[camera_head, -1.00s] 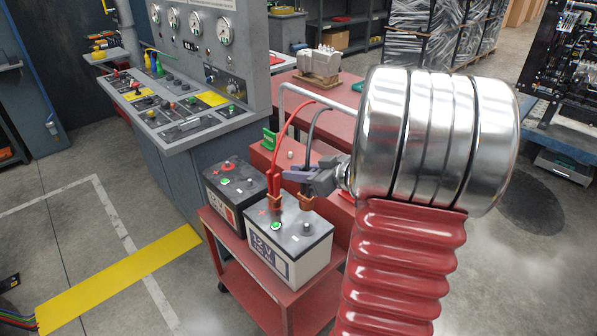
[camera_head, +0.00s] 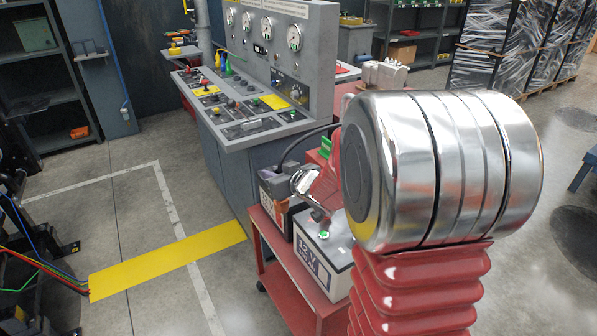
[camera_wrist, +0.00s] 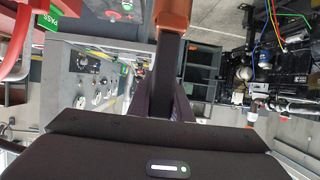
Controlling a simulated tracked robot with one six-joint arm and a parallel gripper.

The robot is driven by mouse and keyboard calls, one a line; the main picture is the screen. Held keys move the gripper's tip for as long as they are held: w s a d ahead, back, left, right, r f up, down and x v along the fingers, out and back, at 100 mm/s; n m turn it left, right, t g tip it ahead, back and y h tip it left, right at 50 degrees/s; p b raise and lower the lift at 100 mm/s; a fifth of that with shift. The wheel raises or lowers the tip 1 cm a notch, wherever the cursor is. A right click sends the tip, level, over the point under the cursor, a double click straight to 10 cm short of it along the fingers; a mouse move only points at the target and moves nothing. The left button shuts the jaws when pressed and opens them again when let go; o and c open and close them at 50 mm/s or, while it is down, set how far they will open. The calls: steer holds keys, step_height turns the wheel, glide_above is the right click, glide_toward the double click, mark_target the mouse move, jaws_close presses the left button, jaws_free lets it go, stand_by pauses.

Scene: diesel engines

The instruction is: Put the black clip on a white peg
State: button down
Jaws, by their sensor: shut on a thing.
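My gripper (camera_head: 282,172) is shut on the black clip, behind the silver wrist and above the red cart. In the wrist view my gripper's fingers (camera_wrist: 165,88) close on the clip's dark body (camera_wrist: 167,60). The clip's copper-coloured jaws (camera_wrist: 172,14) point away from the palm. In the head view the black cable (camera_head: 312,135) arches up and back from the clip, whose copper part (camera_head: 276,186) shows small near the rear battery. I cannot tell whether it touches the battery. I cannot make out a white peg; my arm covers much of the cart's back.
The front battery (camera_head: 318,260) and partly hidden rear battery stand on the red cart (camera_head: 287,288). The grey control console (camera_head: 250,120) is behind and left. A yellow floor strip (camera_head: 165,262) lies left on open floor.

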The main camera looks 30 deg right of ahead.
steer(key=a+f, duration=0.3)
steer(key=a, duration=0.4)
steer(key=a+f, duration=0.2)
steer(key=a, duration=0.6)
steer(key=shift+f+m+h, duration=0.3)
steer(key=shift+f+h, duration=0.1)
